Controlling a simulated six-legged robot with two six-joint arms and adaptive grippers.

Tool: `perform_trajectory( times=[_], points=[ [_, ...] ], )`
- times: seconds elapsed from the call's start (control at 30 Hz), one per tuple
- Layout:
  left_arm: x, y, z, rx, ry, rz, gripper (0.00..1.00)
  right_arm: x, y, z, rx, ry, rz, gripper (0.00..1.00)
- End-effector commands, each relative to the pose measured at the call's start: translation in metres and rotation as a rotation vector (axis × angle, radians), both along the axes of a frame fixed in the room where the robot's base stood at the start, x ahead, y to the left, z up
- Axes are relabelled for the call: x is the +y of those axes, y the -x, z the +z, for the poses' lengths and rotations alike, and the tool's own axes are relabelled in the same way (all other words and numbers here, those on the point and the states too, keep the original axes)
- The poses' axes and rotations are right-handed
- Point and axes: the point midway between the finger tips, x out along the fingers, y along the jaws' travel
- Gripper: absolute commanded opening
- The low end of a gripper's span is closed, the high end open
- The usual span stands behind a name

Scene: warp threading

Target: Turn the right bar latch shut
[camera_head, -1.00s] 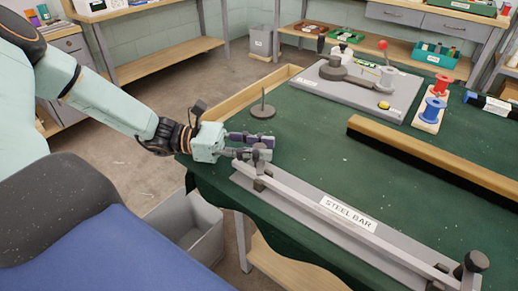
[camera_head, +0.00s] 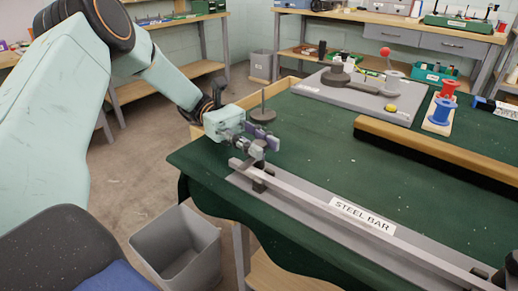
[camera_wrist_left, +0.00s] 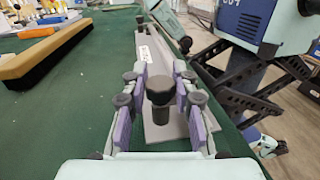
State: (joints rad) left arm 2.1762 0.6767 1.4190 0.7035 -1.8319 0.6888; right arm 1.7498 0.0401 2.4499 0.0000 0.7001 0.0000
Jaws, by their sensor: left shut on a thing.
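The steel bar (camera_head: 318,203) is a long pale bar with a "STEEL BAR" label, lying along its grey base plate near the table's front edge. The right bar latch (camera_head: 512,264) is a dark knob at the bar's right end, cut by the picture edge. Another latch, with a dark knob (camera_wrist_left: 158,90), is at the bar's left end. My left gripper (camera_head: 264,141) is at this left-end latch; in the left wrist view its purple-padded fingers (camera_wrist_left: 160,103) stand on either side of the knob, shut on it.
A wooden brush (camera_head: 440,148) lies behind the bar. A grey plate (camera_head: 345,92) with a red-knobbed lever stands farther back, beside red and blue spools (camera_head: 441,110). A thin spindle (camera_head: 262,113) stands just behind my left gripper. A grey bin (camera_head: 178,245) is below the table edge.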

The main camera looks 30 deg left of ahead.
Motion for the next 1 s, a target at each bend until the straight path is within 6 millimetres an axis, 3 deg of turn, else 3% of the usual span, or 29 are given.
perform_trajectory(
  times=[0.57,0.6,0.87,1.0],
  points=[
    [0.0001,0.0004,-0.0011,0.002,-0.004,-0.036,0.0,0.0,-0.0001,-0.0023,0.0,0.0,0.0,0.4],
    [0.0001,0.0004,-0.0011,0.002,-0.004,-0.036,0.29,0.0,-0.0001,-0.0023,0.0,0.0,0.0,0.4],
    [0.0001,0.0003,-0.0006,0.001,-0.001,-0.035,0.51,0.0,-0.0001,-0.0023,0.0,0.0,0.0,0.4],
    [0.0001,0.0002,-0.0003,0.001,-0.001,-0.035,0.51,0.0,-0.0001,-0.0023,0.0,0.0,0.0,0.4]
  ],
)
